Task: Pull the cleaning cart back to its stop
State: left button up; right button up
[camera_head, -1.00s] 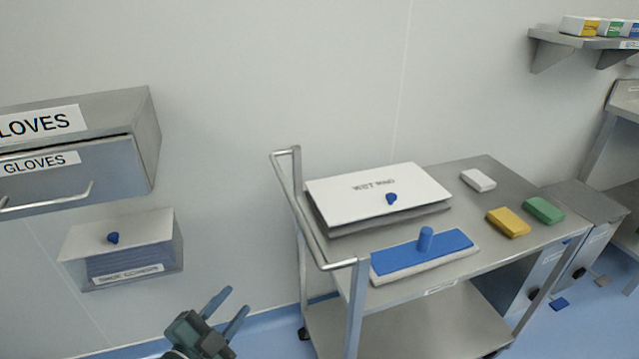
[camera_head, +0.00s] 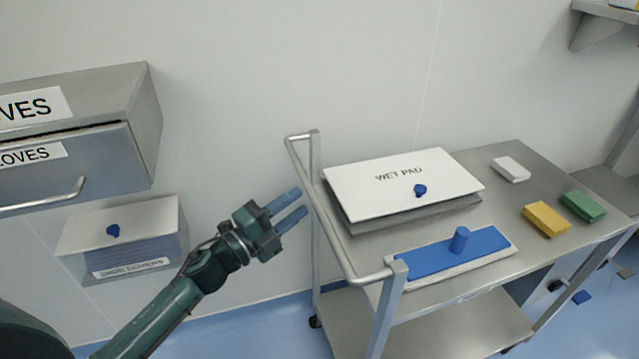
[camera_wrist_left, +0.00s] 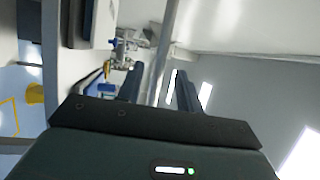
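The cleaning cart is a steel trolley with a top shelf (camera_head: 440,240), a lower shelf (camera_head: 470,325) and a tubular handle (camera_head: 335,235) on its left end. My left gripper (camera_head: 295,205) is just left of the handle, fingers pointing at it. Its two fingers are apart, with nothing seen between them in the head view. In the left wrist view, the left gripper (camera_wrist_left: 160,88) has its fingers on either side of a metal bar (camera_wrist_left: 161,55) that looks like the handle. I cannot tell whether they touch it. My right gripper does not show.
On the cart lie a WET PAD box (camera_head: 365,182), a blue mop pad (camera_head: 450,256), and yellow (camera_head: 545,219), green (camera_head: 582,206) and white (camera_head: 511,169) blocks. A GLOVES drawer (camera_head: 80,165) and a clear box (camera_head: 125,240) hang on the wall at left.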

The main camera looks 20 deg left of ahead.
pick_arm(q)
jog(key=x, duration=0.7)
jog(key=shift+p, duration=0.4)
grip_shut()
